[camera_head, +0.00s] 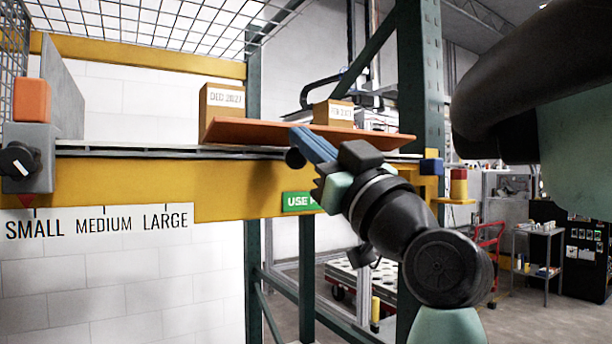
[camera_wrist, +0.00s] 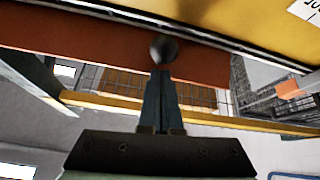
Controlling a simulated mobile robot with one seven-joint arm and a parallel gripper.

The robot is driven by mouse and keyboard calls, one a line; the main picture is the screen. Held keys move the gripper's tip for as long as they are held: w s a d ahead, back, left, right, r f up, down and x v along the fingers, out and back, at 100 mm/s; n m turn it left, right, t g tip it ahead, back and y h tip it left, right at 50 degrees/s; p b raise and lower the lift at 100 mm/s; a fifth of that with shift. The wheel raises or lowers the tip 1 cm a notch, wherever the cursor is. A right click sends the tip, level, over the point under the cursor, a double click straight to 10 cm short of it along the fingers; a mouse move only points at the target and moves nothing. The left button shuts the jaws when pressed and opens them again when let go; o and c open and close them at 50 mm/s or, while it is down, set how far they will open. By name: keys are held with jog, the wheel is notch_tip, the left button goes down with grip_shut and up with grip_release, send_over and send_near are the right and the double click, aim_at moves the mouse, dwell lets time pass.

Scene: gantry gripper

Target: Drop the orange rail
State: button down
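The orange rail (camera_head: 255,132) is a long flat board along the front of the shelf, in front of two cardboard boxes. It crosses the upper part of the wrist view (camera_wrist: 60,40). A round dark knob (camera_wrist: 163,47) sits in front of it, and shows small in the head view (camera_head: 295,158). My gripper (camera_wrist: 161,70) reaches up to the knob, its two fingers close together with their tips at it. In the head view my gripper (camera_head: 301,140) overlaps the rail's lower edge. The fingertips' contact is partly hidden behind the knob.
The boxes, dated DEC 2027 (camera_head: 222,100) and partly legible (camera_head: 334,113), stand behind the rail. Below runs a yellow beam (camera_head: 150,185). A grey slider with a black knob (camera_head: 20,160) stands at left, above SMALL. A green post (camera_head: 420,80) rises at right.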

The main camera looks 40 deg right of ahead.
aim_at(298, 165)
jog(key=shift+w+f+t+b, duration=0.15)
jog(key=shift+f+t+b, duration=0.1)
jog(key=shift+f+b, duration=0.55)
jog(key=shift+w+f+t+b, duration=0.2)
jog(key=shift+f+b, duration=0.15)
jog(key=shift+b, duration=0.75)
jog(key=shift+w+f+t+b, duration=0.1)
jog(key=shift+f+t+b, duration=0.15)
jog(key=shift+f+b, duration=0.55)
jog(key=shift+d+r, duration=0.1)
